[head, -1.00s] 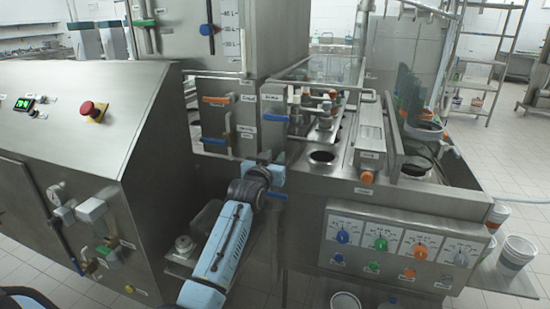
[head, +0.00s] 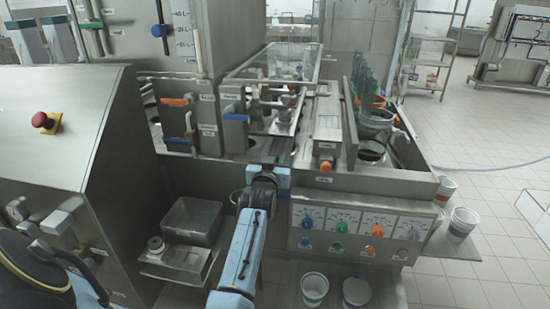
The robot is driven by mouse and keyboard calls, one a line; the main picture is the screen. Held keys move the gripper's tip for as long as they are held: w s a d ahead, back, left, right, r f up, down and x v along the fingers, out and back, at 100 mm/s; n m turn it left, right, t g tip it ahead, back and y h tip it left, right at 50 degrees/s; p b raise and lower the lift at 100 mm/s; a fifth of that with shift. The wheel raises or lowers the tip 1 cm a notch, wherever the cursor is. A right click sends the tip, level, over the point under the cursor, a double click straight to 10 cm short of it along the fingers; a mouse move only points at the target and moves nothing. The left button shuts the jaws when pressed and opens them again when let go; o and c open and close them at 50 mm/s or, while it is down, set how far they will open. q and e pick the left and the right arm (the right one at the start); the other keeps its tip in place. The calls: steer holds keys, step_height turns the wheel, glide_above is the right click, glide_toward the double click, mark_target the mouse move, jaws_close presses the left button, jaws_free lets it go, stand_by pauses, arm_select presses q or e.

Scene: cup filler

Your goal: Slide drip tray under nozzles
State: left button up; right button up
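My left gripper (head: 283,178) is at the front left corner of the machine's steel counter, low beside its front panel. Its fingers are hidden or too small to tell if they are open or shut. A grey rectangular tub (head: 190,220) stands left of my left forearm, in the recess between the two machine bodies. A shallow steel tray or shelf (head: 185,258) with a small round jar juts out in front of it. I cannot tell which of these is the drip tray. I cannot make out the nozzles clearly. My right gripper is not in view.
A control panel (head: 350,233) with coloured knobs is right of my forearm. White pails (head: 314,288) stand below it, and more cups (head: 462,222) sit on a right side shelf. A sloped steel cabinet (head: 60,150) with a red button bounds the left. Open tiled floor lies right.

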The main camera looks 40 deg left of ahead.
arm_select(q)
steer(key=o, duration=0.3)
steer(key=shift+d, duration=0.2)
steer(key=shift+a, duration=0.1)
steer(key=p+v, duration=0.1)
steer(key=v, duration=1.2)
steer(key=shift+s, duration=0.1)
